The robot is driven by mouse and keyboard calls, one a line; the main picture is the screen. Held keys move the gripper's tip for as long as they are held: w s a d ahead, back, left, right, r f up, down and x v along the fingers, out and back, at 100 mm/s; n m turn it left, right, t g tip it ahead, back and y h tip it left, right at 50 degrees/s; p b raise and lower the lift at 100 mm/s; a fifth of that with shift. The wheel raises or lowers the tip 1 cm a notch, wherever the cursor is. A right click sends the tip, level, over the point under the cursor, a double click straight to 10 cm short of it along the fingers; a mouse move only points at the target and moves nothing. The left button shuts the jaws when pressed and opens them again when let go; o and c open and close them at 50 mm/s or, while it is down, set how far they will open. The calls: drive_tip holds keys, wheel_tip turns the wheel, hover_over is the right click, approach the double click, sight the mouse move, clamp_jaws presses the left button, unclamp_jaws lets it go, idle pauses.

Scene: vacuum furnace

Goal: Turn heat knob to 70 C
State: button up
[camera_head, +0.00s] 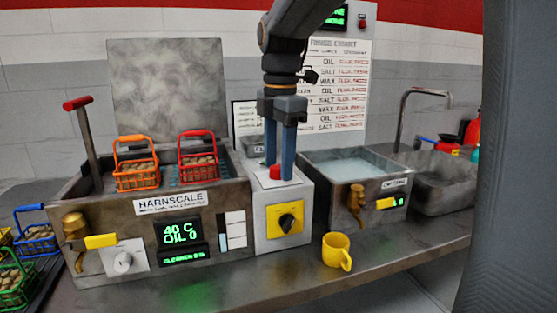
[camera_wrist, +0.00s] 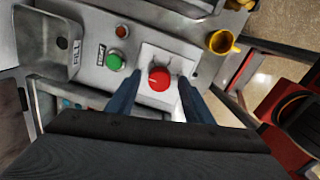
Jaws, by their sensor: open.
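The display (camera_head: 179,232) on the tank front reads 40 C, OIL 0. A round white knob (camera_head: 122,262) sits on a pale plate to its left. A black knob on a yellow plate (camera_head: 289,220) is on the front of the grey control box (camera_head: 262,228). I cannot read which one is the heat knob. My gripper (camera_head: 279,172) points down over the box top, open, with its blue fingers on either side of a red button (camera_head: 272,172). In the wrist view the red button (camera_wrist: 159,79) shows between the open fingers (camera_wrist: 157,93); contact cannot be told.
Orange and red baskets (camera_head: 137,172) sit in the tank at left. A brass tap with a yellow handle (camera_head: 100,241) is beside the white knob. A yellow mug (camera_head: 337,250) stands near the counter edge. A water-filled basin (camera_head: 350,166) is right of the box.

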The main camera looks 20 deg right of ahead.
drive_tip(key=c, duration=1)
drive_tip(key=shift+c, duration=0.2)
